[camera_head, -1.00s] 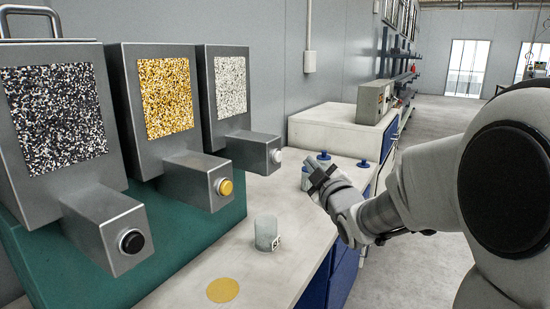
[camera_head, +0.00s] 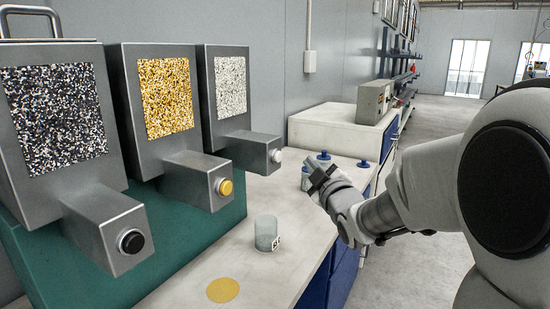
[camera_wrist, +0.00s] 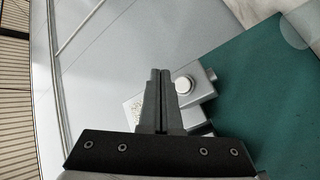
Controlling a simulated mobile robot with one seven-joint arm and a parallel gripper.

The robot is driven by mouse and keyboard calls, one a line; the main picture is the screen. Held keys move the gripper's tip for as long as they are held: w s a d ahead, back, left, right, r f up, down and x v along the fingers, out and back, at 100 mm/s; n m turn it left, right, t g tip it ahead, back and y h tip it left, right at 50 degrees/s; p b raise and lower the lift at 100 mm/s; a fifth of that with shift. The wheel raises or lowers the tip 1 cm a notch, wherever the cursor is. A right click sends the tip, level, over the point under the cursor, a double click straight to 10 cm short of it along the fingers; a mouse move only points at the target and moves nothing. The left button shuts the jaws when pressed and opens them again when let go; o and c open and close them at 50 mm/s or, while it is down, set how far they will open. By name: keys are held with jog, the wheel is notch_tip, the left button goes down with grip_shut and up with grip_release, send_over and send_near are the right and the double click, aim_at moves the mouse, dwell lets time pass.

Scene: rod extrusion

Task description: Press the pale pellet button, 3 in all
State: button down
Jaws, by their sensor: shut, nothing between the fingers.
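The pale button (camera_head: 277,156) is on the end of the spout of the far dispenser (camera_head: 229,85), whose window shows pale pellets. It also shows in the wrist view as a white disc (camera_wrist: 184,85), just right of my fingertips. My gripper (camera_head: 312,178) is shut and empty, to the right of the pale button and apart from it in the head view. It also shows in the wrist view (camera_wrist: 160,72). A yellow button (camera_head: 226,187) and a black button (camera_head: 132,241) are on the other two dispensers. A clear cup (camera_head: 266,232) stands on the bench in front of them.
The dispensers stand on a green base (camera_head: 190,236). A yellow disc (camera_head: 223,290) lies on the white bench top near its front. Blue-capped bottles (camera_head: 323,157) stand behind my gripper. A grey box (camera_head: 374,102) sits on the bench further back.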

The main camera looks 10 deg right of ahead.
aim_at(278, 157)
jog(key=d+m+p, duration=0.1)
jog(key=m+p, duration=0.1)
jog(key=m, duration=0.3)
jog(key=s+d+m+p, duration=0.1)
jog(key=m+p, duration=0.1)
jog(key=m, duration=0.4)
jog(key=s+d+m+p, duration=0.1)
jog(key=m+p, duration=0.1)
jog(key=m, duration=0.4)
jog(key=shift+s+d+f+t+p, duration=0.1)
jog(key=shift+f+t+p, duration=0.25)
jog(key=shift+t+p, duration=0.05)
jog(key=w+a+b, duration=0.1)
jog(key=w+a, duration=0.4)
jog(key=a, duration=0.2)
jog(key=shift+w, duration=0.15)
jog(key=shift+a, duration=0.15)
dwell(1.5)
jog(key=shift+w+a+b, duration=0.2)
jog(key=shift+a+b, duration=0.05)
jog(key=shift+b, duration=0.15)
